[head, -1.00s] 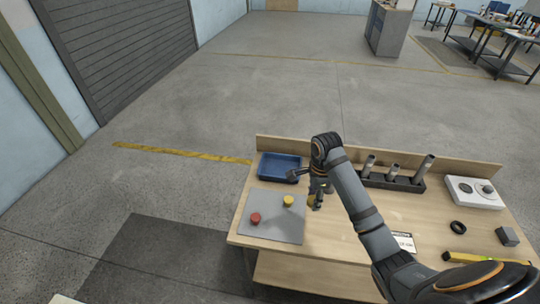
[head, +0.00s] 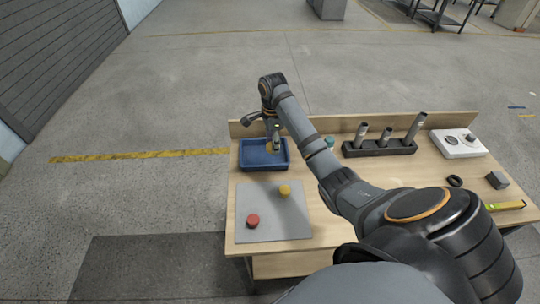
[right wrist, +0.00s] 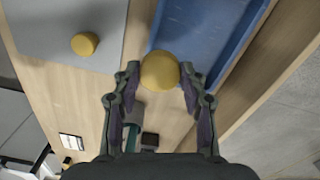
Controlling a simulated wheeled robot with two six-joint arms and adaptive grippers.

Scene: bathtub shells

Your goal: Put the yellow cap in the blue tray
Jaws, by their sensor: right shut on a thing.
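My right gripper (head: 275,148) is over the blue tray (head: 243,163) at the back left of the table. It is shut on a yellow cap (head: 268,147). In the right wrist view the yellow cap (right wrist: 160,72) sits between the two fingertips, with the blue tray (right wrist: 205,30) behind it. The height of the cap over the tray is hard to tell. A second yellow cap (head: 285,190) lies on the grey mat (head: 285,222), next to a red cap (head: 253,221). My left gripper is not in view.
A dark rack (head: 380,148) with upright grey cylinders stands at the back of the table. A teal object (head: 330,141) is left of it. A white box with a knob (head: 458,143), a black ring (head: 455,181) and a grey block (head: 497,180) are at right.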

